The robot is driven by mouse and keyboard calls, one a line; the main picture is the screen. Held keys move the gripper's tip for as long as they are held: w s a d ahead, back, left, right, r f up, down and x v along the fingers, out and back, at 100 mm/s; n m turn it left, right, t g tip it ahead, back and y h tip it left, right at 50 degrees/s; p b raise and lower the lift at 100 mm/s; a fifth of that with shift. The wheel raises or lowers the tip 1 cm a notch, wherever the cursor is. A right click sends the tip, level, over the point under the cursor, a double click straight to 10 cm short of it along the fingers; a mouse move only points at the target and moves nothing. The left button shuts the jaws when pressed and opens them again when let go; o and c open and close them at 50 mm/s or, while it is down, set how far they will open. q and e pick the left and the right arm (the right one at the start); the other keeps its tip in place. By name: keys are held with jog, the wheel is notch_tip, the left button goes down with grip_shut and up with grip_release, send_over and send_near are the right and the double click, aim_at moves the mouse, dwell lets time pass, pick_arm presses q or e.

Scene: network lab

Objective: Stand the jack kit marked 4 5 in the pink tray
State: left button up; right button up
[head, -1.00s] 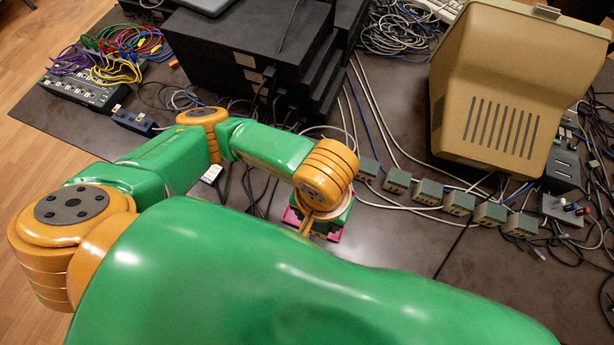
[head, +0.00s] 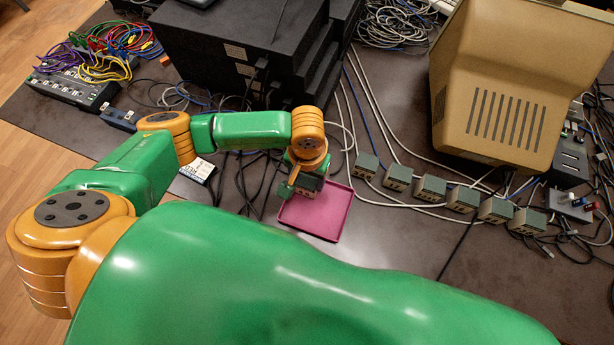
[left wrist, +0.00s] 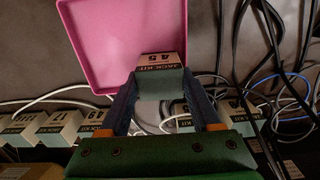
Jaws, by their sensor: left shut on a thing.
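The jack kit marked 4 5 (left wrist: 160,62) is a small block with a pale label, held between the fingers of my left gripper (left wrist: 160,88) in the left wrist view. The pink tray (left wrist: 105,45) is square, shallow and empty where it shows; the kit overlaps its edge in that view. In the head view my left gripper (head: 304,186) is over the tray's upper left part, and the tray (head: 328,218) lies flat on the dark table. The kit is mostly hidden there, and I cannot tell its height above the tray. My right gripper is not in view.
A row of similar jack kits (head: 431,187) stands right of the tray, with grey cables around it. Black stacked equipment (head: 235,50) is behind my gripper, and a beige monitor (head: 505,95) stands at the right. A white label card (head: 198,170) lies left.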

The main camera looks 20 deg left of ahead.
aim_at(307, 181)
pick_arm(q)
jog(key=o, duration=1.5)
jog(key=shift+c, duration=0.2)
notch_tip(307, 181, up, 12)
jog(key=p, duration=0.1)
jog(key=shift+r, duration=0.1)
